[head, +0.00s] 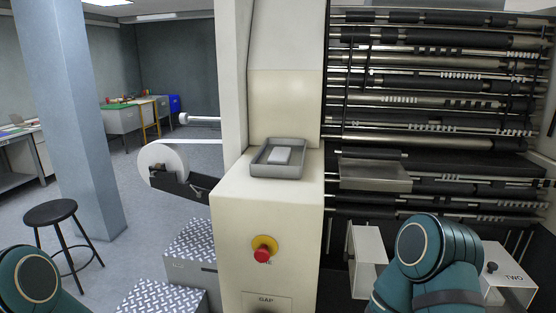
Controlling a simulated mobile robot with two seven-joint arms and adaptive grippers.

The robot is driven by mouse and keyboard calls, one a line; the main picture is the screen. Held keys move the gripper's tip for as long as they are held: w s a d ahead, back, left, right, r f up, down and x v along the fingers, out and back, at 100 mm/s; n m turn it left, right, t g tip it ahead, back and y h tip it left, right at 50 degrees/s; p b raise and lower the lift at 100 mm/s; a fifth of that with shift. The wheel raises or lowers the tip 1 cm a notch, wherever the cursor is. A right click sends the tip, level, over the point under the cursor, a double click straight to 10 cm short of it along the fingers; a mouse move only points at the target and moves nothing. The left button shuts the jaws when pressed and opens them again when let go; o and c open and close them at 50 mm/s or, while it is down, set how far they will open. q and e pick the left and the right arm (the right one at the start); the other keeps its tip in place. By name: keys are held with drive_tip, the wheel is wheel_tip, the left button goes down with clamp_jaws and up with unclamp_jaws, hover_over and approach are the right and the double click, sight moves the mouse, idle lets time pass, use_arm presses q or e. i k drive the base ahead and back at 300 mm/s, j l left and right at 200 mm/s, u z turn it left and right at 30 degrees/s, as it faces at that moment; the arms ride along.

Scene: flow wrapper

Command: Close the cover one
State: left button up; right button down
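The flow wrapper has a cream cabinet (232,220) in the middle and an open bay of dark and metal rollers (440,100) at right. At the lower right, a white panel (367,258) stands beside my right arm. My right arm hides the space between these panels. I see no full label "ONE"; letters by the red button are partly hidden. Only teal links of my arms show, at the lower left and lower right. Both grippers are out of view.
A red stop button (262,254) on a yellow base juts from the cabinet. A grey tray (278,171) with a white block sits on top. At left are a white film roll (162,164), tread-plate steps (193,250), a black stool (52,214) and a pillar (75,120).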

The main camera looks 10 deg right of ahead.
sight(370, 248)
drive_tip(key=j+z, duration=0.15)
drive_tip(key=z, duration=0.2)
drive_tip(key=i+j+z, duration=0.15)
drive_tip(key=z, duration=0.25)
drive_tip(key=j+z, duration=0.15)
drive_tip(key=z, duration=0.2)
